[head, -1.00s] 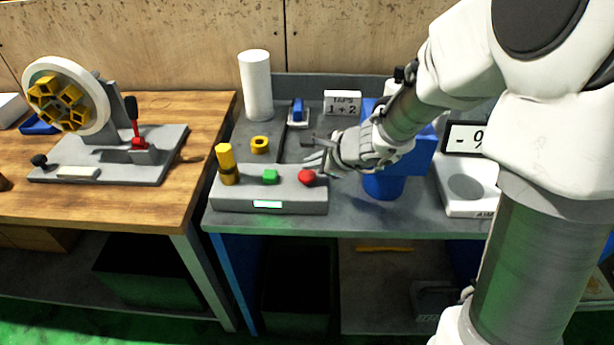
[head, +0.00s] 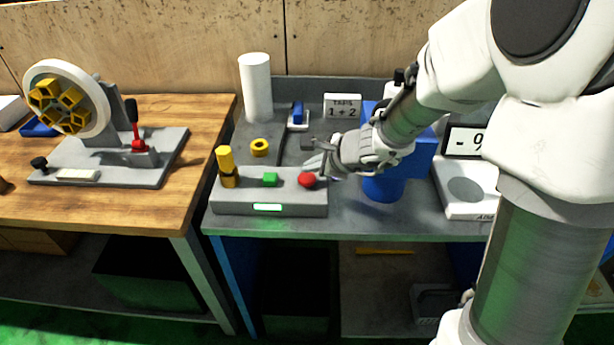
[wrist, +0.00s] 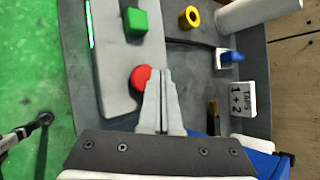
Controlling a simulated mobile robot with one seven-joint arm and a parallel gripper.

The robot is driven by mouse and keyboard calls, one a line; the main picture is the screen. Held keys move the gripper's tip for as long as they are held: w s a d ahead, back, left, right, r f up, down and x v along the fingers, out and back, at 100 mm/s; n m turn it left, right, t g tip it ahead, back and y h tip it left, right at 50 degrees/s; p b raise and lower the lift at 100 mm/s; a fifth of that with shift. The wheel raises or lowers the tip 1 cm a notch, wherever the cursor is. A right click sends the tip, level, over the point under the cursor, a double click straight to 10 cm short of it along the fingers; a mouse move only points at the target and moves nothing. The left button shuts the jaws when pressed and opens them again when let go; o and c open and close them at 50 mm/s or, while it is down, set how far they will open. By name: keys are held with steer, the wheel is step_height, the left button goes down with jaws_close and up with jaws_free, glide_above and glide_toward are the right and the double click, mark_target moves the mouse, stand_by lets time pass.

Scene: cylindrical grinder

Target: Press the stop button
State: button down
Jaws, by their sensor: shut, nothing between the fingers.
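The red button (head: 307,180) sits at the right end of the grey control box (head: 268,202), beside a green button (head: 270,179) and a yellow post (head: 227,167). My gripper (head: 312,166) is shut and empty, with its fingertips right by the red button in the head view. In the wrist view my gripper (wrist: 163,72) points along the box, with the red button (wrist: 140,77) just left of the fingertips and partly covered by a finger. I cannot tell whether they touch.
A blue machine (head: 383,183) stands right of the box, near my wrist. A yellow ring (head: 259,147), a white cylinder (head: 255,86) and a sign reading "TAPS 1 + 2" (head: 342,106) are behind. A fixture with a red-based lever (head: 135,125) stands on the wooden table at left.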

mark_target(311, 180)
steer(key=shift+f, duration=0.15)
stand_by(0.7)
steer(key=shift+f+b, duration=0.3)
steer(key=shift+b, duration=0.35)
steer(key=shift+f+b, duration=0.6)
steer(key=shift+b, duration=0.05)
stand_by(0.4)
steer(key=shift+r, duration=0.15)
stand_by(0.3)
steer(key=shift+r+p, duration=0.8)
steer(key=shift+r, duration=0.05)
step_height(311, 180, up, 5)
steer(key=p, duration=0.4)
stand_by(0.6)
